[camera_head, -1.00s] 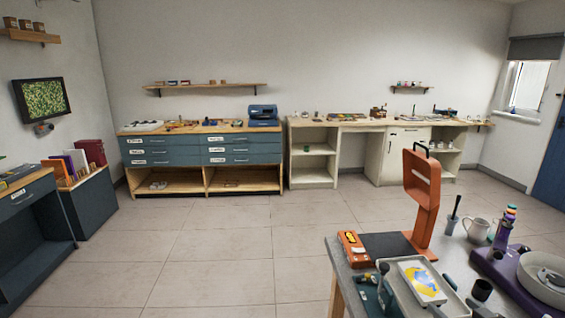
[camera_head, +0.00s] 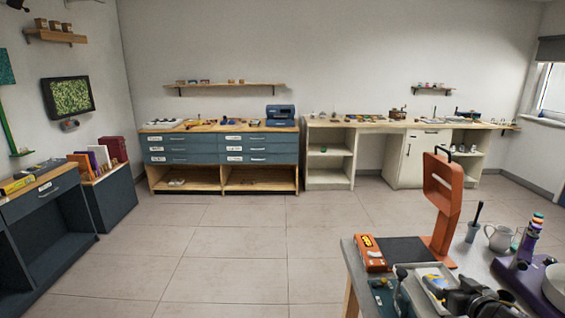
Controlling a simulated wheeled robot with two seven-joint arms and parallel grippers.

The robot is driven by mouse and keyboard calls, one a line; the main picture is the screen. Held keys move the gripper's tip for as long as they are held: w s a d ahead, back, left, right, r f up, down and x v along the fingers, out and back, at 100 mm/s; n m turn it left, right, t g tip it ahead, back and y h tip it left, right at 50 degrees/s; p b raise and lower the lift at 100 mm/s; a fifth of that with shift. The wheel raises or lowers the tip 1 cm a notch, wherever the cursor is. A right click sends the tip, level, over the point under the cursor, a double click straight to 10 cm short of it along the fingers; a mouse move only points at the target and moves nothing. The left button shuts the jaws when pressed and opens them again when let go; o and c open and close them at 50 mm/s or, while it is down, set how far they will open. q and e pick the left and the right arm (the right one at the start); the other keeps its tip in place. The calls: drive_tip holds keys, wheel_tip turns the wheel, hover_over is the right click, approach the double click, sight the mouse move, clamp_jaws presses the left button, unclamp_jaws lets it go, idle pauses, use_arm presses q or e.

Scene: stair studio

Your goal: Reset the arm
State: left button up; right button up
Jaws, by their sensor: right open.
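My right gripper (camera_head: 447,288) is dark and comes in at the bottom right of the head view. It is open, over the near part of the worktable (camera_head: 352,268), and nothing shows between its fingers. It covers part of a pale tray (camera_head: 408,268) with a yellow and blue picture on it. I cannot tell how high it is above the tray. My left gripper is out of view.
Blue drawers (camera_head: 220,149) stand at the back wall. The tiled floor (camera_head: 230,255) between is clear.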

drive_tip(key=s+r, duration=0.1)
drive_tip(key=s+a+r, duration=0.1)
drive_tip(key=r, duration=0.1)
drive_tip(key=s+a+r, duration=0.1)
drive_tip(key=shift+s+r+p, duration=0.15)
drive_tip(key=shift+r+p, duration=0.15)
drive_tip(key=shift+r, duration=0.05)
drive_tip(key=s+a+r, duration=0.4)
drive_tip(key=s+a, duration=0.1)
drive_tip(key=s, duration=0.3)
drive_tip(key=s+a+f+n+g+y+p, duration=0.2)
drive_tip(key=a+n+g+y, duration=0.3)
drive_tip(key=a+n+y, duration=0.5)
drive_tip(key=shift+a+f+y+p, duration=0.15)
drive_tip(key=shift+a+y+p, duration=0.55)
drive_tip(key=shift+a, duration=1.8)
